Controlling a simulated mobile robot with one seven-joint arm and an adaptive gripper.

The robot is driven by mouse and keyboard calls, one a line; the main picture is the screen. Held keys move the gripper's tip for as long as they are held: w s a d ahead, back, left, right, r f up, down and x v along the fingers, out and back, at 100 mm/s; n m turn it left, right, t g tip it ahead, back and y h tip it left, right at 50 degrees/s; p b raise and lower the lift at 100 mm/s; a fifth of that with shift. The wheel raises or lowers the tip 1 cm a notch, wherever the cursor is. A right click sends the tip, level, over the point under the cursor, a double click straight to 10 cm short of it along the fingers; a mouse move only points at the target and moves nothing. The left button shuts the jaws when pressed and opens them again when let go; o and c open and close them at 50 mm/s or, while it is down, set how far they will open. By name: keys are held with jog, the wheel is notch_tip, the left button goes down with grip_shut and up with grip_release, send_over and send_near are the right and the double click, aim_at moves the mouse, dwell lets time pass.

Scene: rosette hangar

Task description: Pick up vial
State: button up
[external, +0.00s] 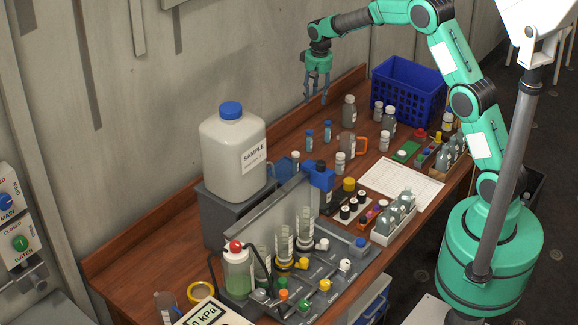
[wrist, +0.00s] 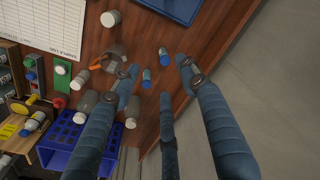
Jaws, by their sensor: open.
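Small blue-capped vials stand on the wooden bench in the external view, one on the left (external: 309,141) and one on the right (external: 327,132). In the wrist view, two small blue vials, one upper (wrist: 163,58) and one lower (wrist: 146,78), show between my finger tips. I cannot tell which one the task means. My gripper (external: 317,98) is open and empty, fingers pointing down, in the air above the bench near the wall. In the wrist view my gripper (wrist: 158,74) has its fingers spread around the vials, with no contact visible.
A blue basket (external: 408,88) stands at the bench's far end. Grey bottles with light caps (external: 349,110) and an orange-handled mug (external: 348,146) are close to the vials. A large sample jug (external: 232,150) stands left. The wall (wrist: 270,70) runs beside the bench edge.

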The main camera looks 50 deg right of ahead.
jog(key=m+g+p, duration=0.1)
send_over(309, 144)
jog(key=w+d, duration=0.1)
notch_tip(309, 144, down, 14)
jog(key=shift+d+f, duration=0.1)
jog(key=shift+d, duration=0.05)
jog(key=shift+f, duration=0.15)
jog(key=shift+f, duration=4.15)
jog(key=shift+f, duration=0.1)
jog(key=shift+s+f+p, duration=0.15)
jog(key=shift+f+p, duration=0.15)
jog(key=shift+f, duration=2.2)
jog(key=shift+c, duration=0.5)
grip_shut()
